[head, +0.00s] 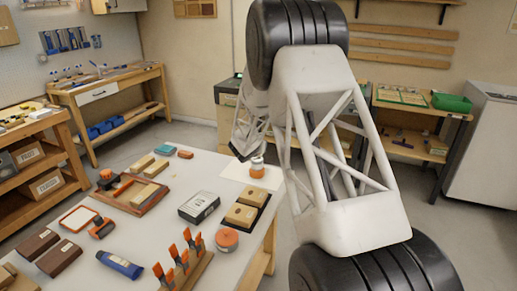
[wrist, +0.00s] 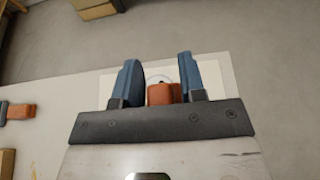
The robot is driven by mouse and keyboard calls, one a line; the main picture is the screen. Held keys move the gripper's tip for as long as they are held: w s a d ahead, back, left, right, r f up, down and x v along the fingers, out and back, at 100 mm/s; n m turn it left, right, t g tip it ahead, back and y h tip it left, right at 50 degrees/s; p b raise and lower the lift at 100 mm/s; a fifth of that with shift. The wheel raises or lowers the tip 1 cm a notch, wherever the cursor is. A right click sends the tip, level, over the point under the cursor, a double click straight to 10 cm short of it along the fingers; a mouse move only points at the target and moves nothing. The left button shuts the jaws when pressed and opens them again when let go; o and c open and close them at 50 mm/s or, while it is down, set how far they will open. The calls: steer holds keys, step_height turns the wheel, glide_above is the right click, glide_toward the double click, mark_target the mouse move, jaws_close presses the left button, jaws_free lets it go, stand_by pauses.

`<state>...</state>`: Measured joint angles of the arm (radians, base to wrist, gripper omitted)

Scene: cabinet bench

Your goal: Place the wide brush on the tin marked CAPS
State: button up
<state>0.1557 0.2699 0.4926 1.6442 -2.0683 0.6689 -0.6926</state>
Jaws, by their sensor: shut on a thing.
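My gripper (wrist: 158,75) points down over the white sheet (wrist: 224,82) in the wrist view. In the head view a small orange and white tin (head: 257,171) stands on the sheet, right by my gripper (head: 243,153). Another tin with an orange top (head: 227,238) stands nearer the front. No lettering on either tin is readable, so I cannot tell which is marked CAPS.
A dark tray with two wooden blocks (head: 241,214), a black and white box (head: 199,207) and a rack with orange clamps (head: 183,266) stand near the tins. A wooden tray (head: 133,194) lies further left. The table's right edge is close to the sheet.

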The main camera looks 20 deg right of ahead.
steer(key=shift+w+d+f, duration=0.1)
steer(key=shift+w+d, duration=0.15)
steer(key=shift+w, duration=0.65)
steer(key=shift+w+d+f, duration=0.1)
steer(key=shift+w+d, duration=0.1)
steer(key=shift+w, duration=0.65)
steer(key=shift+f, duration=1.7)
steer(key=shift+f, duration=0.15)
steer(key=o, duration=0.9)
steer(key=shift+s+a+r, duration=0.2)
steer(key=shift+a+r, duration=0.05)
steer(key=shift+r, duration=0.05)
steer(key=v, duration=1.1)
